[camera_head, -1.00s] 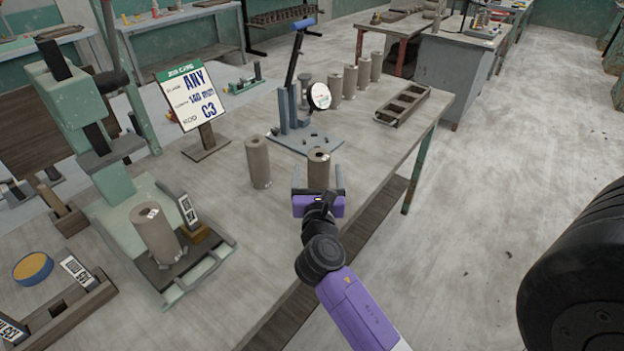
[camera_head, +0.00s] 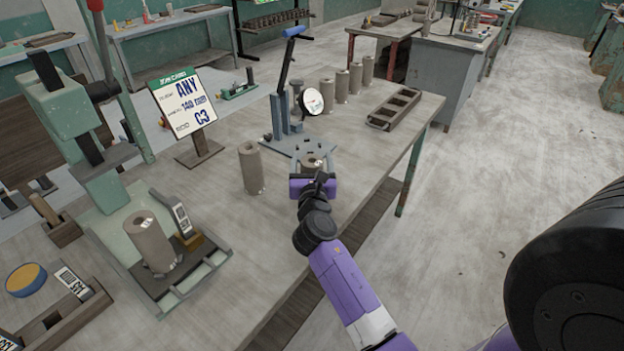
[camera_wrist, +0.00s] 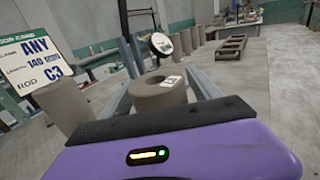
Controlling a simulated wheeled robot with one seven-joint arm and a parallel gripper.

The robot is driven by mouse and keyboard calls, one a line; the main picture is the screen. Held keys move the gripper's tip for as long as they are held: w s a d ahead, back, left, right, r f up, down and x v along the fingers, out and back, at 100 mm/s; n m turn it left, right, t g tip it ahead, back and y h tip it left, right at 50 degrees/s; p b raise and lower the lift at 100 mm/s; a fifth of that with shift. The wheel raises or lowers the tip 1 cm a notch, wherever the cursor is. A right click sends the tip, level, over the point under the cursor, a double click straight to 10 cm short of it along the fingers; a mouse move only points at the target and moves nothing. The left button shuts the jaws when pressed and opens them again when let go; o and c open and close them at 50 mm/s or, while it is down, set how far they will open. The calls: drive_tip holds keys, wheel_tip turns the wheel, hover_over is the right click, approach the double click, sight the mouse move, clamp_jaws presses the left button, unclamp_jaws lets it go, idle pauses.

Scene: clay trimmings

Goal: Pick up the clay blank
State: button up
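Several grey-brown clay blanks, upright cylinders with a hole in the top, stand on the workbench (camera_head: 235,262). Another blank (camera_head: 251,169) stands just to the left, and one (camera_head: 153,242) sits on the green press.
A blue-grey lever stand with a round dial (camera_head: 313,101) is right behind the gripper. A sign card (camera_head: 184,103) stands at left. A row of blanks (camera_head: 341,82) and a slotted tray (camera_head: 394,108) lie farther back.

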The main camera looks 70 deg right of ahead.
clamp_jaws()
drive_tip(key=shift+r, duration=0.1)
drive_tip(key=shift+r, duration=0.15)
